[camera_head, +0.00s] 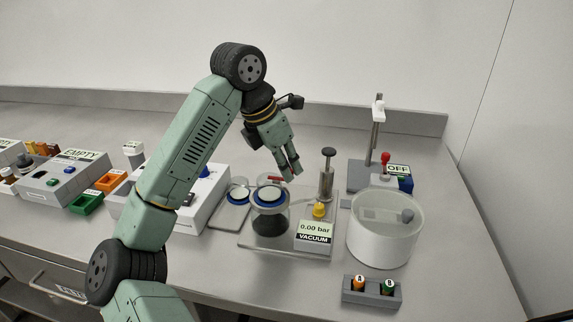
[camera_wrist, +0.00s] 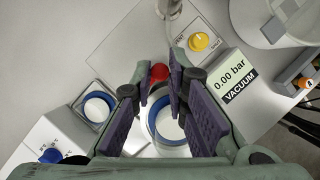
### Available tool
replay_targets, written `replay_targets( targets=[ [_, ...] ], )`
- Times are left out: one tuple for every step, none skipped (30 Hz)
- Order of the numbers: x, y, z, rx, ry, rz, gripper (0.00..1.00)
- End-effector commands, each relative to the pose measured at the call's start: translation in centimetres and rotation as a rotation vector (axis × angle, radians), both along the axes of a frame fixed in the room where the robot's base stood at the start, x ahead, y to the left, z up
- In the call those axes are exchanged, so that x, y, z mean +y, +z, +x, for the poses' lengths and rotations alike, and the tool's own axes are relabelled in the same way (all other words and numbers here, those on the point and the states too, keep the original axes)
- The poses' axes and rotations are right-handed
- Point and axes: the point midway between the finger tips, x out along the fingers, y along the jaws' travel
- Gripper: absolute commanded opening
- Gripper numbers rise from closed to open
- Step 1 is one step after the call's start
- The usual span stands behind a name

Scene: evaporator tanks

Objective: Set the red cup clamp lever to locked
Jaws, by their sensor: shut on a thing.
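The red cup clamp lever (camera_head: 274,179) shows as a small red bar at the back rim of the dark cup (camera_head: 271,221) with a blue ring. In the wrist view its round red end (camera_wrist: 159,71) sits between my fingertips. My gripper (camera_head: 291,172) reaches down from above and behind the cup and is shut on the lever. The fingers hide part of the lever, and I cannot read its set position. The cup's blue ring and white top (camera_wrist: 168,124) show between the fingers.
A vacuum panel (camera_head: 315,230) reads 0.00 bar, with a yellow knob (camera_head: 319,209) behind it. A metal pump post (camera_head: 327,175) stands close right of my gripper. A white tub (camera_head: 384,240) is further right. A second blue-ringed cup (camera_head: 238,194) is at left.

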Motion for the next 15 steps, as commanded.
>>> replay_targets(
  targets=[
    [0.0, -0.08, -0.01, 0.0, 0.007, 0.001, 0.0],
    [0.0, -0.11, 0.0, -0.001, 0.012, 0.002, 0.0],
    [0.0, -0.14, 0.03, 0.0, 0.022, 0.003, 0.0],
    [-0.02, -0.18, 0.05, 0.0, 0.032, 0.003, 0.0],
    [-0.03, -0.2, 0.08, -0.001, 0.044, 0.003, 0.0],
    [-0.05, -0.21, 0.13, -0.002, 0.061, 0.004, 0.0],
    [-0.07, -0.24, 0.17, -0.002, 0.077, 0.003, 0.0],
    [-0.07, -0.26, 0.2, -0.002, 0.093, 0.004, 0.0],
    [-0.07, -0.28, 0.25, -0.003, 0.119, 0.004, 0.0],
    [-0.08, -0.3, 0.31, -0.003, 0.141, 0.005, 0.0],
    [-0.1, -0.35, 0.37, -0.003, 0.163, 0.005, 0.0],
    [-0.1, -0.36, 0.44, -0.003, 0.196, 0.005, 0.0],
    [-0.1, -0.37, 0.49, -0.004, 0.221, 0.005, 0.0],
    [-0.13, -0.37, 0.57, -0.004, 0.247, 0.005, 0.0],
    [-0.17, -0.4, 0.67, -0.004, 0.283, 0.005, 0.0]
  ],
)
